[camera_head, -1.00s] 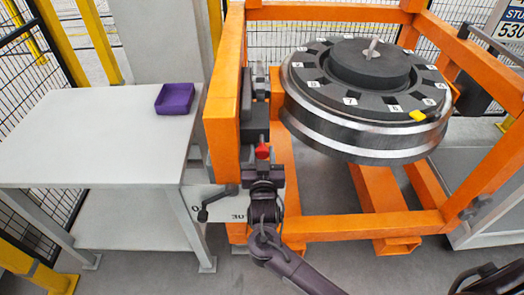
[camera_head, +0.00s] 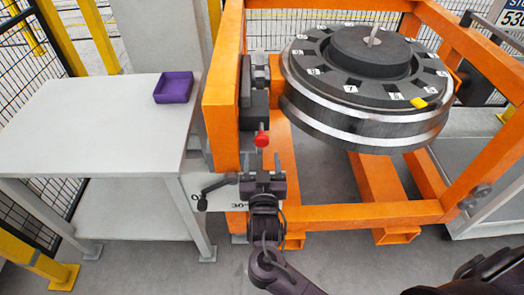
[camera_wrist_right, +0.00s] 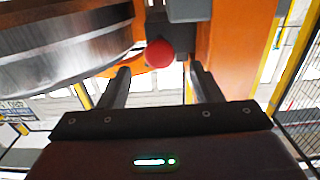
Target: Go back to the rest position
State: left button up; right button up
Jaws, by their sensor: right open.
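My right gripper (camera_head: 264,178) is open and empty in front of the orange gantry. It points at a red ball-shaped knob (camera_head: 262,139) on the gantry's near left post, with a small gap between them. In the right wrist view, the two fingers (camera_wrist_right: 160,85) stand wide apart. The red knob (camera_wrist_right: 159,53) shows beyond and between their tips, not held. My left gripper is not in view.
The orange gantry frame (camera_head: 345,215) carries a large wheel (camera_head: 365,125) with numbered dark slots and a yellow piece (camera_head: 418,102). A pale table (camera_head: 90,135) with a purple bin (camera_head: 174,87) stands at left. A black crank handle (camera_head: 215,188) sits left of my gripper.

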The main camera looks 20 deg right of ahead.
jog(key=shift+s+a, duration=0.1)
jog(key=shift+s, duration=0.35)
jog(key=s+d+f+n+g+y, duration=0.1)
jog(key=s+f+n+g, duration=0.2)
jog(key=f, duration=0.9)
jog(key=s+d+f+n+g+y, duration=0.15)
jog(key=s+f, duration=0.25)
jog(key=f, duration=0.7)
jog(key=s+d+f+n+g+y, duration=0.1)
jog(key=s+f+g, duration=0.25)
jog(key=f, duration=0.85)
jog(key=s+d+f+g, duration=0.1)
jog(key=s+f, duration=0.4)
jog(key=s, duration=0.5)
jog(key=s+d+f+g+y, duration=0.1)
jog(key=s+f+g, duration=0.3)
jog(key=s, duration=0.6)
jog(key=s+d+f+g, duration=0.2)
jog(key=s+f+g, duration=0.1)
jog(key=s+f, duration=0.5)
jog(key=s, duration=0.2)
jog(key=shift+s+d, duration=0.3)
jog(key=shift+s, duration=0.1)
